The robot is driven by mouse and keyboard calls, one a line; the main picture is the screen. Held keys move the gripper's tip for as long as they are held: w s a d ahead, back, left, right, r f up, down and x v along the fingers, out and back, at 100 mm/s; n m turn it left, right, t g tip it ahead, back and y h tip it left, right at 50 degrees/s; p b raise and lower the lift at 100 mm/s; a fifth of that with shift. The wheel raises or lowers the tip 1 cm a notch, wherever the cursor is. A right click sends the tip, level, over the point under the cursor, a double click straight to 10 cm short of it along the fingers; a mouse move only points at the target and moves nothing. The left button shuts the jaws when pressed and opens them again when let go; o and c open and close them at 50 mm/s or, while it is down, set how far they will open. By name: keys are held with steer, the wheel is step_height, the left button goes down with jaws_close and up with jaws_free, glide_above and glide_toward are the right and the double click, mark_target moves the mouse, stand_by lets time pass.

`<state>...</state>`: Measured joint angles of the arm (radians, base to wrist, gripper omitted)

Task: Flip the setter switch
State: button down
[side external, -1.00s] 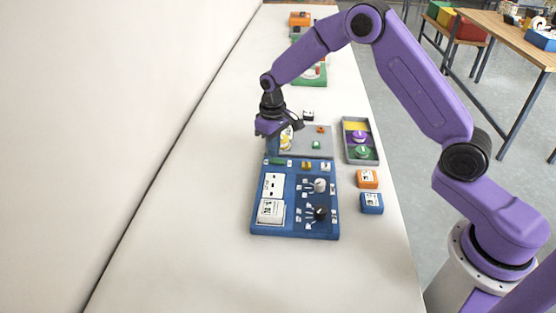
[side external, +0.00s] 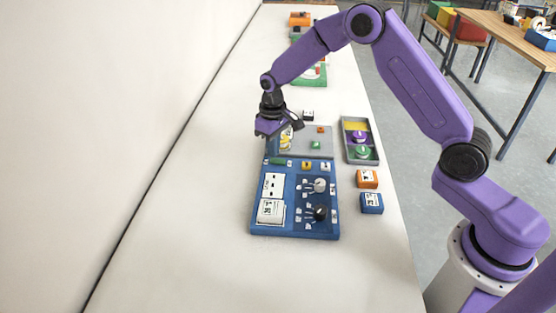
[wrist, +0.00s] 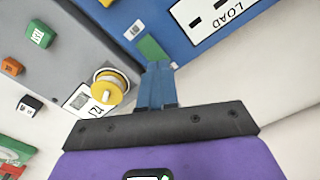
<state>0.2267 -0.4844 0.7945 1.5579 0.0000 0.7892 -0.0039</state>
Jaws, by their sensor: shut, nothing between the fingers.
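A blue control panel (side external: 262,229) lies on the white table. It carries a white knob (side external: 320,185), a black knob (side external: 320,212), a white plate with slots (side external: 273,185) and a white block (side external: 270,210). The labels are too small to tell which control is the setter switch. A green bar (side external: 277,162) lies at the panel's far left edge. My gripper (side external: 271,151) is shut and empty, pointing down beside this edge. In the wrist view its blue fingers (wrist: 159,67) end close to the green bar (wrist: 151,48); I cannot tell if they touch.
A grey plate (side external: 312,142) behind the panel holds a yellow-and-white spool (wrist: 110,86), a green block (wrist: 39,34) and an orange block (wrist: 12,66). A grey tray (side external: 376,148) with coloured discs stands right, with orange (side external: 367,179) and blue (side external: 371,203) blocks nearer. The left table is clear.

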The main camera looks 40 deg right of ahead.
mark_target(273, 160)
steer(key=shift+f, duration=1)
stand_by(0.8)
steer(key=shift+r, duration=3.55)
